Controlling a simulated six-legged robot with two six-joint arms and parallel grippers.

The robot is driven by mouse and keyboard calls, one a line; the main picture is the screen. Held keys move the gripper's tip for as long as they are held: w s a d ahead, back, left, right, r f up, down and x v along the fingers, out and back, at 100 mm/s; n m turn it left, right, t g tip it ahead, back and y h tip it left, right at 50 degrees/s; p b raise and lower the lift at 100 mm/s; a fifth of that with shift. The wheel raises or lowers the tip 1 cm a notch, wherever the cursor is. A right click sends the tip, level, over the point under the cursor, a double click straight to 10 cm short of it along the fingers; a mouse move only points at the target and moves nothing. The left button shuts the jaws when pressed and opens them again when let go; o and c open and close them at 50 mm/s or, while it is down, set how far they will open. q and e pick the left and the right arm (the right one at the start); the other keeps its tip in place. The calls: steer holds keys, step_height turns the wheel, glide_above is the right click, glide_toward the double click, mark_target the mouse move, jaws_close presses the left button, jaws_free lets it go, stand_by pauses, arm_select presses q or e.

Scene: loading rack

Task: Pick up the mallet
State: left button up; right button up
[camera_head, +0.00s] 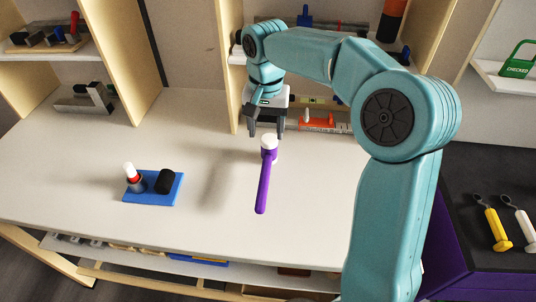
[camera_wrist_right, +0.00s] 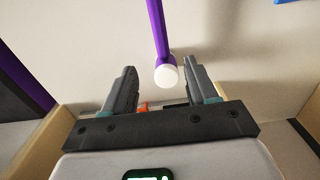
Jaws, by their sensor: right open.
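The mallet (camera_head: 263,185) has a purple handle and a white head. It lies on the white worktop with its handle toward me and its head toward the back. My right gripper (camera_head: 266,134) is open and points down at the head end of the mallet. In the right wrist view, the mallet (camera_wrist_right: 158,30) shows beyond the fingers, with its white head between the fingertips of my gripper (camera_wrist_right: 160,72) in the picture. The jaws are apart from the mallet's sides, and I cannot tell the exact height gap. My left gripper is not in view.
A blue mat (camera_head: 153,188) with a red-and-white bottle (camera_head: 133,176) and a black cylinder (camera_head: 166,181) lies to the left. An orange tool (camera_head: 322,121) lies behind at the right. Shelf uprights stand behind the arm.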

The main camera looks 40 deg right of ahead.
glide_above(266, 166)
steer(key=f, duration=0.4)
steer(key=shift+s+a+f, duration=0.25)
steer(key=shift+s+f, duration=0.05)
steer(key=shift+s, duration=0.1)
steer(key=f, duration=0.5)
steer(key=shift+w+d+f, duration=0.25)
steer(key=shift+w+d, duration=0.05)
steer(key=shift+a+f, duration=0.1)
steer(key=shift+f, duration=0.2)
steer(key=shift+s+a+f, duration=0.1)
steer(key=shift+s+a, duration=0.1)
steer(key=f, duration=0.5)
steer(key=shift+w+d+p, duration=0.3)
steer(key=shift+p, duration=0.05)
steer(key=shift+f, duration=0.1)
steer(key=shift+s+a, duration=0.1)
steer(key=shift+s, duration=0.1)
steer(key=shift+w, duration=0.2)
steer(key=c, duration=0.8)
jaws_close()
